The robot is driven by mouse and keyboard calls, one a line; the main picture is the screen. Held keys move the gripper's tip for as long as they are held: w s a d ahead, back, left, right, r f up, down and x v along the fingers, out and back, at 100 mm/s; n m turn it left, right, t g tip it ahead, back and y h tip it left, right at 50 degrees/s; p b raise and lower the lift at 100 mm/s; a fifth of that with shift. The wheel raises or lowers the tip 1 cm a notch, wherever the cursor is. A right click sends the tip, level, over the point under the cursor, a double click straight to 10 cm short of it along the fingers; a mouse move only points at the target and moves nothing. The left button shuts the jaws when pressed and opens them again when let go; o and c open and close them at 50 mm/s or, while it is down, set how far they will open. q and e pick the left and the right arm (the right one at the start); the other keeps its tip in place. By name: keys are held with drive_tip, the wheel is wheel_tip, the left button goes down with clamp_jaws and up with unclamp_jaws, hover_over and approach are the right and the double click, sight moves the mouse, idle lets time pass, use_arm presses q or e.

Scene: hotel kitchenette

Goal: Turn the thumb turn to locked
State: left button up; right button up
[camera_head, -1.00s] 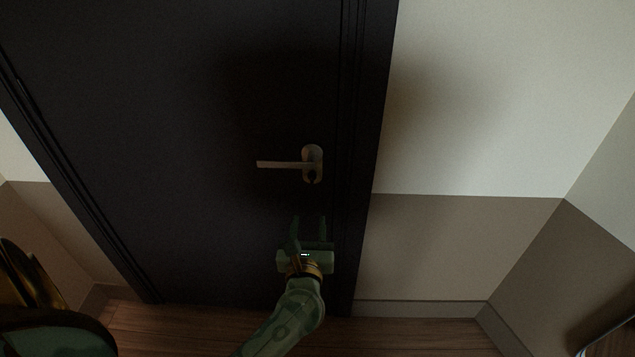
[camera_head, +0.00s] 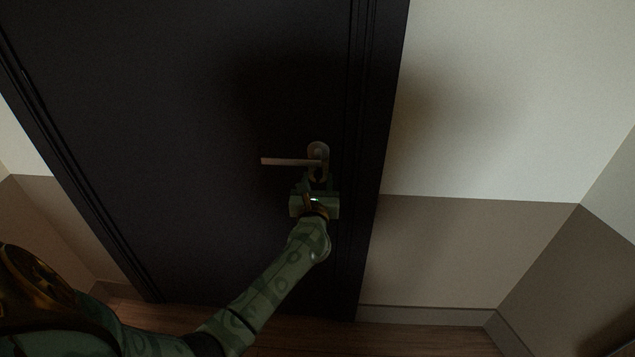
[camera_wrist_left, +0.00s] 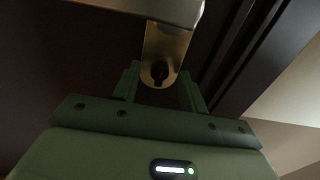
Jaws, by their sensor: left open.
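The thumb turn (camera_wrist_left: 158,74) shows in the left wrist view as a small dark piece on the lower end of the metal lock plate (camera_wrist_left: 165,45). In the head view the plate (camera_head: 318,150) is on the dark door, and my gripper mostly hides the turn. My left gripper (camera_head: 317,184) is open just below the plate. In the left wrist view its two fingers (camera_wrist_left: 158,85) stand on either side of the plate's lower end, with the turn between them. I cannot tell whether they touch it. My right gripper is not in view.
The lever handle (camera_head: 290,161) points left from the plate, just above my left gripper. The dark door (camera_head: 200,110) has a frame on its right, beside a white and brown wall (camera_head: 450,240). Wood floor (camera_head: 400,338) lies below.

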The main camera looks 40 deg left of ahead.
use_arm(q)
clamp_jaws()
drive_tip(key=shift+m, duration=0.3)
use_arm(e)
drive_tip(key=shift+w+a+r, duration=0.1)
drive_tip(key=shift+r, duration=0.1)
use_arm(q)
drive_tip(key=m+p, duration=0.2)
drive_tip(key=shift+r+m, duration=0.2)
drive_tip(key=shift+m, duration=0.1)
drive_tip(key=m+p, duration=0.2)
drive_tip(key=m, duration=0.3)
drive_tip(key=shift+d+f+m+p, duration=0.1)
drive_tip(key=shift+m+p, duration=0.2)
drive_tip(key=shift+p, duration=0.05)
drive_tip(key=m+p, duration=0.2)
drive_tip(key=m, duration=0.3)
drive_tip(key=shift+f+m+p, duration=0.2)
drive_tip(key=shift+m+p, duration=0.35)
drive_tip(key=shift+m, duration=1.55)
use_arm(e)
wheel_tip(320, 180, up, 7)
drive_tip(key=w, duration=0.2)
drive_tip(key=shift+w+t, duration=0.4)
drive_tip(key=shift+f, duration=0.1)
